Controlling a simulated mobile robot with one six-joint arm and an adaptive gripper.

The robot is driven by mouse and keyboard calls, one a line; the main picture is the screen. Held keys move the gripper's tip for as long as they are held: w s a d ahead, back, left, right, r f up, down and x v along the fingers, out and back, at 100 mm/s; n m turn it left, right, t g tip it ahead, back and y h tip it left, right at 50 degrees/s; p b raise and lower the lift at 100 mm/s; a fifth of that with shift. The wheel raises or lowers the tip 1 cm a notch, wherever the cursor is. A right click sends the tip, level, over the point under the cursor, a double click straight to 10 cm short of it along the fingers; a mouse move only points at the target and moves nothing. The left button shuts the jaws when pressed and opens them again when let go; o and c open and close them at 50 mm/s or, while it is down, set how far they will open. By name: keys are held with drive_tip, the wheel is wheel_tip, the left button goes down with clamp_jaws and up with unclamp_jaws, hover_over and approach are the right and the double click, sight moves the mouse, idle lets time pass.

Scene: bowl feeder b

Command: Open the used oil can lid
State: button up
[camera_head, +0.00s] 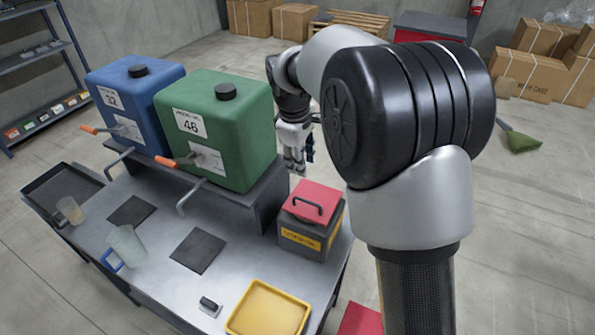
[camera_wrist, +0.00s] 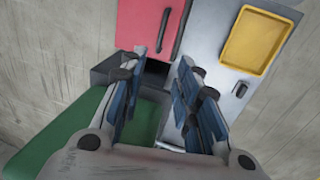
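The used oil can (camera_head: 303,240) is a dark grey box with a yellow label, at the table's right end. Its red lid (camera_head: 318,192) has a dark bar handle (camera_head: 307,207) and lies over the top; I cannot tell whether it is slightly raised. In the wrist view the lid (camera_wrist: 138,22) and handle (camera_wrist: 163,30) show at the top, beyond my fingertips, with the can's dark edge (camera_wrist: 108,68) below. My gripper (camera_wrist: 163,65) is open and empty, its blue-grey fingers apart. In the head view it (camera_head: 296,168) hangs behind the can, beside the green tank.
A green tank (camera_head: 235,125) and a blue tank (camera_head: 130,95) stand on a raised shelf left of my gripper. A yellow tray (camera_head: 268,308), clear jugs (camera_head: 126,245) and dark mats (camera_head: 198,250) are on the table.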

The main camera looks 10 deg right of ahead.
sight(306, 200)
drive_tip(key=f+b, duration=0.1)
drive_tip(key=f, duration=0.4)
drive_tip(key=w+d+f, duration=0.1)
drive_tip(key=f, duration=0.5)
drive_tip(key=w+d+f+b, duration=0.1)
drive_tip(key=f, duration=0.5)
drive_tip(key=shift+w+b, duration=0.2)
drive_tip(key=shift+b, duration=0.15)
drive_tip(key=shift+r, duration=0.1)
drive_tip(key=shift+c, duration=0.6)
clamp_jaws()
